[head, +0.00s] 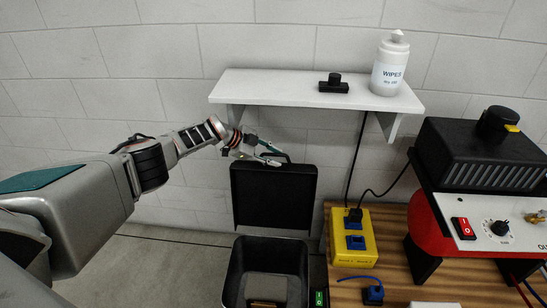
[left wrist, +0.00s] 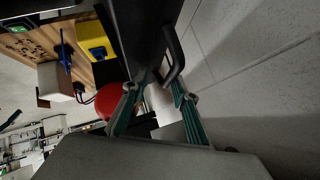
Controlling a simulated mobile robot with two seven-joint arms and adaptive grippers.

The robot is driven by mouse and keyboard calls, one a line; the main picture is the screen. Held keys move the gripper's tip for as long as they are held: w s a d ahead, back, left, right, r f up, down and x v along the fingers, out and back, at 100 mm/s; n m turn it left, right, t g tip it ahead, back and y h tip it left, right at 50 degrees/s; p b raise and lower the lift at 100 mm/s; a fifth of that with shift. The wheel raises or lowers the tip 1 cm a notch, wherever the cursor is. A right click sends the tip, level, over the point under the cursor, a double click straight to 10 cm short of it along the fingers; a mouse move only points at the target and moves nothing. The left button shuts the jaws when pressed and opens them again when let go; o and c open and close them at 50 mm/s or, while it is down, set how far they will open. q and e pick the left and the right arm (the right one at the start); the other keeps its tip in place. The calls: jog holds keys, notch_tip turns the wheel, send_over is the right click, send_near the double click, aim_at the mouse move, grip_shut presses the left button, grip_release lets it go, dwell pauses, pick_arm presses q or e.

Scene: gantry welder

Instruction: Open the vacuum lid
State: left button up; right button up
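The black vacuum lid (head: 272,200) stands roughly upright at the back of the open black vacuum box (head: 235,272), so its opening is uncovered. My left gripper (head: 272,157) is at the top edge of the lid, by the lid's dark handle. In the left wrist view the two green fingers of my left gripper (left wrist: 160,84) are spread apart, and the looped black handle (left wrist: 174,56) is just at their tips. I cannot tell whether a finger touches it. My right gripper is not in view.
A white wall shelf (head: 265,88) with a wipes bottle (head: 388,68) and a black knobbed part (head: 333,84) is above the lid. The wooden bench (head: 395,240) to the right bears a yellow socket box (head: 352,239) and a red-and-black machine (head: 480,165).

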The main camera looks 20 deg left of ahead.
pick_arm(q)
jog(key=shift+s+a, duration=0.1)
jog(key=shift+a, duration=0.05)
jog(key=shift+v, duration=0.8)
jog(key=v, duration=1)
jog(key=shift+r, duration=0.15)
jog(key=s+d+f+n+t+h, duration=0.1)
jog(key=s+d+f+h, duration=0.3)
jog(key=d, duration=0.6)
jog(key=s+d+f+n+t+y, duration=0.1)
jog(key=s+d+f+t, duration=0.1)
jog(key=s+d, duration=0.55)
jog(key=s+d+f+n+t+h, duration=0.1)
jog(key=s+d+f+h, duration=0.15)
jog(key=d, duration=0.85)
jog(key=s+a+f+n+y, duration=0.3)
jog(key=s+a+f, duration=0.1)
jog(key=s, duration=0.4)
jog(key=s+a+f+n+y, duration=0.3)
jog(key=s+a+f+y, duration=0.1)
jog(key=s, duration=0.4)
jog(key=s+a+f+n+y, duration=0.3)
jog(key=s+a+f, duration=0.1)
jog(key=s, duration=0.4)
jog(key=shift+f+n, duration=0.3)
jog(key=shift+f, duration=0.3)
